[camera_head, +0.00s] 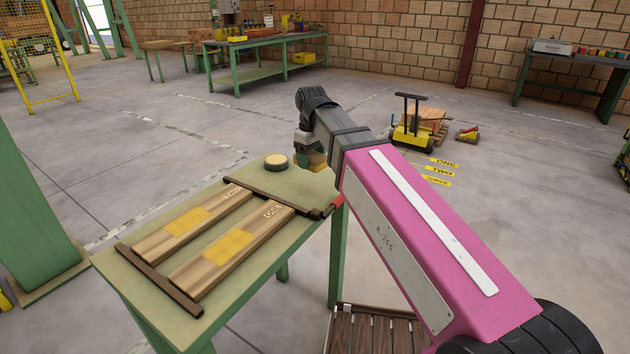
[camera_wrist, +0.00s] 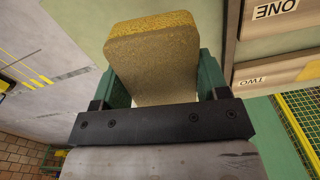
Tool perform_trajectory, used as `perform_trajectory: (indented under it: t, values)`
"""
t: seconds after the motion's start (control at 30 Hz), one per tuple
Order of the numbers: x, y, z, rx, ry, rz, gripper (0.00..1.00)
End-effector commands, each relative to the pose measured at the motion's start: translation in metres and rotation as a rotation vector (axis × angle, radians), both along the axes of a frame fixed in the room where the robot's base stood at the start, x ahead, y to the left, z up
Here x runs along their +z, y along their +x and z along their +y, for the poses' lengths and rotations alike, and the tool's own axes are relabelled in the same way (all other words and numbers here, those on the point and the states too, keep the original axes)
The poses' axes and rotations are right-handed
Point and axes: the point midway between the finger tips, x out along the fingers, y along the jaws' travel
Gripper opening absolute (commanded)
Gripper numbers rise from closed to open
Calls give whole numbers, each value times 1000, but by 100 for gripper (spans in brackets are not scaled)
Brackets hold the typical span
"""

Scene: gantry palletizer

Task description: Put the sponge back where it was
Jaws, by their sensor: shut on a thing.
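My gripper (camera_head: 309,150) is above the far right corner of the green work table (camera_head: 130,268), partly hidden by my own pink arm. In the wrist view its green fingers (camera_wrist: 160,82) are shut on a yellow-brown block-shaped sponge (camera_wrist: 152,48), gripping it from both sides. In the head view only a bit of the sponge (camera_head: 314,160) shows below the gripper. I cannot tell whether it touches the table top. Two wooden boards, marked ONE (camera_head: 195,268) and TWO (camera_head: 160,243), lie side by side on the table, each with a yellow patch.
A round dark-sided tin (camera_head: 276,161) with a pale top stands left of my gripper. Dark rails (camera_head: 160,282) frame the boards' ends. A yellow cart (camera_head: 411,130) and floor labels (camera_head: 438,171) lie beyond. The table strip beyond board TWO is mostly clear.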

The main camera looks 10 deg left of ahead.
Motion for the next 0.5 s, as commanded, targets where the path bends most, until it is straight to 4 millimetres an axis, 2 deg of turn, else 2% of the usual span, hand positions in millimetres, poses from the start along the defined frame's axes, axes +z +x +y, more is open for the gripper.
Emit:
perform_trajectory:
  t: [0.03,0.1,0.27,0.37,0.5]
  values:
    - [2,-7,14,39,0,0,49]
    - [4,-14,26,79,0,0,49]
    - [7,-24,41,131,-1,0,49]
    - [3,-18,42,140,-1,0,49]
    - [-11,5,34,139,-1,2,49]
